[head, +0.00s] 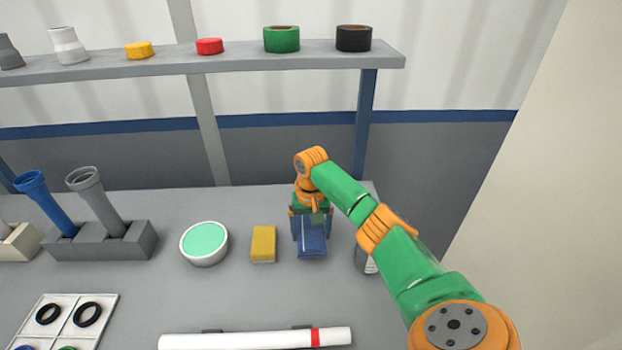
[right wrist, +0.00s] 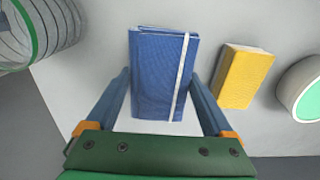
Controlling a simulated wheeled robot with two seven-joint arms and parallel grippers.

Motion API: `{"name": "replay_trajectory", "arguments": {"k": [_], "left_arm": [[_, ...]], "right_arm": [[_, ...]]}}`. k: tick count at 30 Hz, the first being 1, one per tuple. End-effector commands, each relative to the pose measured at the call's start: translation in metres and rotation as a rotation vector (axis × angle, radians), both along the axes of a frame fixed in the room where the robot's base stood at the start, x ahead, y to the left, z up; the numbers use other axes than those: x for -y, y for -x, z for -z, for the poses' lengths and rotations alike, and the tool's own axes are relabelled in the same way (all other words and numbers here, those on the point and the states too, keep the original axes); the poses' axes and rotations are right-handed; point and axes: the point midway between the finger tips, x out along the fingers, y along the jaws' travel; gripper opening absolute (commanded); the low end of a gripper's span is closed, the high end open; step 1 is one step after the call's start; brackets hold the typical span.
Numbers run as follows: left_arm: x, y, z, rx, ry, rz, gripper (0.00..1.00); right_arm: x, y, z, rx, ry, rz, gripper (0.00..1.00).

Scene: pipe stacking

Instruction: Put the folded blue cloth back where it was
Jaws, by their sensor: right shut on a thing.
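The folded blue cloth (head: 312,244) is at the right part of the grey table, with a pale stripe showing across it in the right wrist view (right wrist: 155,80). My right gripper (head: 311,228) points down over it, with one blue finger on each side. It is shut on the cloth; the fingers also show in the right wrist view (right wrist: 160,92). The cloth is at or just above the table top; I cannot tell if it touches. My left gripper is not in view.
A yellow sponge (head: 263,244) lies close left of the cloth, then a round green-topped bowl (head: 204,244). A cylindrical container (head: 367,263) stands right, partly behind my arm. A white pipe (head: 250,339) lies in front. A shelf (head: 200,60) runs above the back.

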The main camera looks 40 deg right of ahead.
Motion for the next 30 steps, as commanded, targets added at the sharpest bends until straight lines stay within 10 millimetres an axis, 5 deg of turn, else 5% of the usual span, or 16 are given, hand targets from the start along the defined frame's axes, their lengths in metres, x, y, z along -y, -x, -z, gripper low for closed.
{"name": "replay_trajectory", "arguments": {"k": [6,17,18,26,30], "left_arm": [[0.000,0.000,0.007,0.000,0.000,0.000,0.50],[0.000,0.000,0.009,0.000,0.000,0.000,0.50],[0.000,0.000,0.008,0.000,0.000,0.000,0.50],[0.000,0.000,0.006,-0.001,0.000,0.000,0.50],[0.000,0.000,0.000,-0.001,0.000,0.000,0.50]], "right_arm": [[0.002,-0.002,0.034,-0.003,0.002,0.001,0.34],[0.002,-0.002,0.038,-0.001,0.002,0.001,0.34],[0.002,-0.002,0.038,-0.001,0.002,0.001,0.97],[0.002,-0.002,0.035,-0.001,0.002,0.001,1.00],[0.003,-0.003,0.008,0.004,0.002,0.001,1.00]]}}
